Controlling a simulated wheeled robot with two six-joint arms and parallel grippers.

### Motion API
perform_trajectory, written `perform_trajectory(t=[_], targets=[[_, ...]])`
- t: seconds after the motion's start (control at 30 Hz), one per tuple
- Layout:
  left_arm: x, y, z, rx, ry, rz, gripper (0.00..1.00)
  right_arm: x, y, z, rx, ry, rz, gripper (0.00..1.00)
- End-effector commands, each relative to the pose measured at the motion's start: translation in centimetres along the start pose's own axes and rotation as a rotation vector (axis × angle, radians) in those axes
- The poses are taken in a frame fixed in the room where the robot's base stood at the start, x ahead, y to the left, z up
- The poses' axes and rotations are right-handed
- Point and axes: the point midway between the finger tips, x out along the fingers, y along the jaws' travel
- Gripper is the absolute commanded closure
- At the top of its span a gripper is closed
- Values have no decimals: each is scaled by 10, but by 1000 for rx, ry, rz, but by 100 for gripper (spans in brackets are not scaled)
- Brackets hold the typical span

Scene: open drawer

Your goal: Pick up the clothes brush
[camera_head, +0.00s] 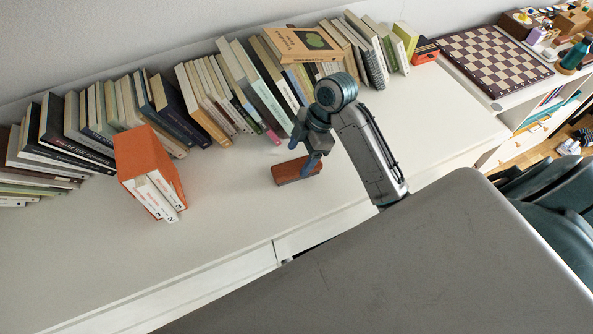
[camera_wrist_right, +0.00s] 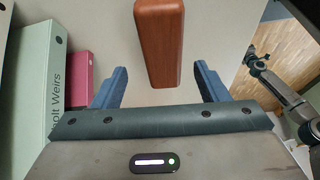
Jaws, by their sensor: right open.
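The clothes brush (camera_head: 297,171) is a reddish-brown block lying on the white tabletop, in the middle of the head view. It also shows in the right wrist view (camera_wrist_right: 159,42), at the top centre. My right gripper (camera_head: 305,160) is right above and beside the brush in the head view. In the right wrist view my right gripper (camera_wrist_right: 160,85) is open, its two blue fingers apart on either side of the brush's near end, with gaps between. The brush's underside is hidden. My left gripper is not in view.
A row of books (camera_head: 205,98) stands along the wall behind the brush. An orange box (camera_head: 138,153) with white volumes stands to the left. A chessboard (camera_head: 497,58) lies at the far right. The white tabletop (camera_head: 230,205) is clear left of the brush.

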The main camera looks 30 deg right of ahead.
Motion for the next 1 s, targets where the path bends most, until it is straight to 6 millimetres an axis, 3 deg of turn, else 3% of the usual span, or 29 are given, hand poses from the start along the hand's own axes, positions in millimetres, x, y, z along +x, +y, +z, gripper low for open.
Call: perform_trajectory(t=[0.03, 0.13, 0.3, 0.6, 1.0], targets=[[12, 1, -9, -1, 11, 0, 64, 12, -2, 4, 0, 1, -1, 33], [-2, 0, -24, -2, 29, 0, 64, 22, -5, 5, 3, 2, -5, 33], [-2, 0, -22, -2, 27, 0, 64, 40, -4, 4, 0, 2, -1, 33], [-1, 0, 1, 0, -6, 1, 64, 43, -4, 5, -1, 0, 0, 33], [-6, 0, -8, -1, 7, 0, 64, 46, -4, 7, 0, 0, -1, 33]])
